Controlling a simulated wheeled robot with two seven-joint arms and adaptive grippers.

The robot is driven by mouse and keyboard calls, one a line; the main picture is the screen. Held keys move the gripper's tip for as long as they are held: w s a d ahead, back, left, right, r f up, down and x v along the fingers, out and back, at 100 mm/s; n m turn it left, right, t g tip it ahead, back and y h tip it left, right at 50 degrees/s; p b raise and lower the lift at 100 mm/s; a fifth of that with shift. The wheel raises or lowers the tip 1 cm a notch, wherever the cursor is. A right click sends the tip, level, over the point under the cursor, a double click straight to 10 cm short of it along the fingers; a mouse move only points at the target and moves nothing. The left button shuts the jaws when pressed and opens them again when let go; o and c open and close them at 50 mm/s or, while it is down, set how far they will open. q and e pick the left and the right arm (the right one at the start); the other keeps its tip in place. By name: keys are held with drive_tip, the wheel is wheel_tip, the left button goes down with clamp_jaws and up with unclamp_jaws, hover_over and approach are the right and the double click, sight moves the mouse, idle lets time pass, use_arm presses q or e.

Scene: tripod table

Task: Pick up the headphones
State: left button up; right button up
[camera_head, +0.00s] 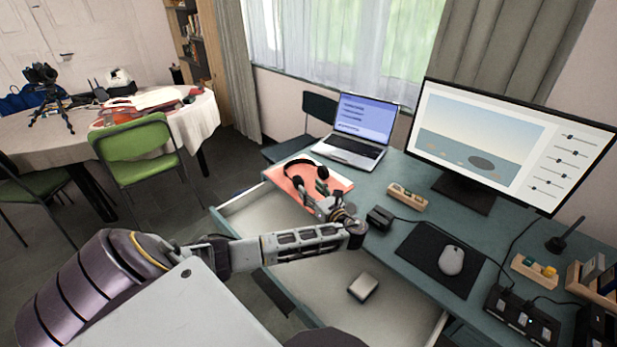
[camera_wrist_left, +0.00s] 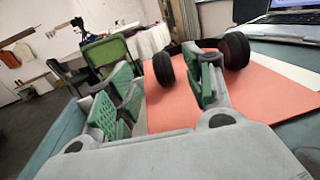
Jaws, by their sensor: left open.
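The black headphones (camera_head: 322,172) lie on a red folder (camera_head: 336,183) at the left end of the desk, with the headband toward the back. In the left wrist view, one dark round ear cup (camera_wrist_left: 163,68) shows between the fingers, and another (camera_wrist_left: 235,50) is beyond the right finger. My left gripper (camera_head: 318,198) is at the near side of the headphones, above the folder. In the left wrist view, its green-padded fingers (camera_wrist_left: 160,88) are spread, and nothing is clearly held. Whether they touch the headphones cannot be told. My right gripper is not in view.
An open laptop (camera_head: 359,130) stands behind the folder. A small black box (camera_head: 380,217), wooden block holder (camera_head: 407,198), monitor (camera_head: 500,145), and mouse (camera_head: 451,261) are to the right. An open drawer (camera_head: 300,235) lies below the desk edge under my left arm.

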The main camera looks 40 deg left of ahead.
sight(301, 181)
use_arm(q)
drive_tip(key=x, duration=0.5)
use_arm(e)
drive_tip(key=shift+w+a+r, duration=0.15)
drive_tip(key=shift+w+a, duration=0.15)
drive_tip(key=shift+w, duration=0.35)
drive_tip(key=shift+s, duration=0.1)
use_arm(q)
drive_tip(key=shift+w+a, duration=0.1)
drive_tip(key=shift+a, duration=0.05)
drive_tip(key=shift+w+a+f+b, duration=0.1)
drive_tip(key=shift+a+b, duration=0.05)
drive_tip(key=shift+a, duration=0.2)
drive_tip(key=shift+w+a+f+b, duration=0.1)
drive_tip(key=shift+a+b, duration=0.05)
drive_tip(key=shift+a, duration=0.15)
drive_tip(key=shift+x, duration=1.7)
drive_tip(key=shift+f, duration=0.15)
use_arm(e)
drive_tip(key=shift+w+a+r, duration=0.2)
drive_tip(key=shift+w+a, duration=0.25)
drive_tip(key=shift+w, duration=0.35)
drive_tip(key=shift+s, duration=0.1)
